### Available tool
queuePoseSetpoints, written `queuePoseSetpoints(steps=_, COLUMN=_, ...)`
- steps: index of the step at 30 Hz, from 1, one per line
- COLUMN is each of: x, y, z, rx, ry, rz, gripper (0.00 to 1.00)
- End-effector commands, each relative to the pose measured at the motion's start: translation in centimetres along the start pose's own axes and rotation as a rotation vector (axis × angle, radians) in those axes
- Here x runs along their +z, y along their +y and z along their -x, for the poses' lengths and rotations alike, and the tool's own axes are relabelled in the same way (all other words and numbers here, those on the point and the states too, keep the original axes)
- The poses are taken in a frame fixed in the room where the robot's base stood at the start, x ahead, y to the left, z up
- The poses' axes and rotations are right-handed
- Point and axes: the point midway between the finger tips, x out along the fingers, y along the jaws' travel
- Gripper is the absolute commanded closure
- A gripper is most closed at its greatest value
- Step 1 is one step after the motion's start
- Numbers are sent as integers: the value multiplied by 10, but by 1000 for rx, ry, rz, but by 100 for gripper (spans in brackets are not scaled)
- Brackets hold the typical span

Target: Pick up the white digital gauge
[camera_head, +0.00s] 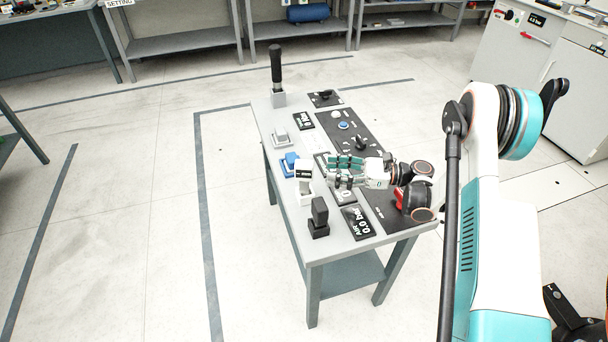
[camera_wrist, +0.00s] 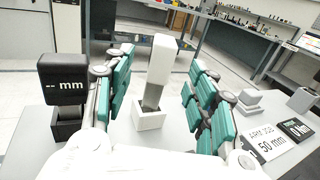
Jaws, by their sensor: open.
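The white digital gauge (camera_head: 303,169) stands upright in a white holder (camera_head: 304,194) near the table's left edge. In the wrist view the gauge (camera_wrist: 159,58) rises from its square holder (camera_wrist: 150,119), straight ahead between the finger pads. My gripper (camera_head: 331,171) is low over the table, just right of the gauge and pointing at it. In the wrist view its teal-padded fingers (camera_wrist: 157,84) are spread, with free space on both sides of the gauge. The gauge appears beyond the fingertips, and I see no contact. Its display is not readable.
A blue block (camera_head: 289,162), a grey block (camera_head: 280,136) and a black-handled tool (camera_head: 276,65) stand farther back.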

Motion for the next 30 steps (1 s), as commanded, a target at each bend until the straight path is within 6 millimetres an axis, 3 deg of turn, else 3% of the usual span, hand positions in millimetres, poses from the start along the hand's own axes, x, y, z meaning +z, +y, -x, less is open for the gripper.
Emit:
queuePoseSetpoints(steps=12, x=-1, y=1, z=-70, rx=5, ry=0, rz=0, gripper=48)
queuePoseSetpoints(steps=23, x=1, y=-1, z=-93, rx=2, ry=-1, rz=0, gripper=48)
queuePoseSetpoints(steps=30, x=4, y=-4, z=-127, rx=4, ry=-1, rz=0, gripper=48)
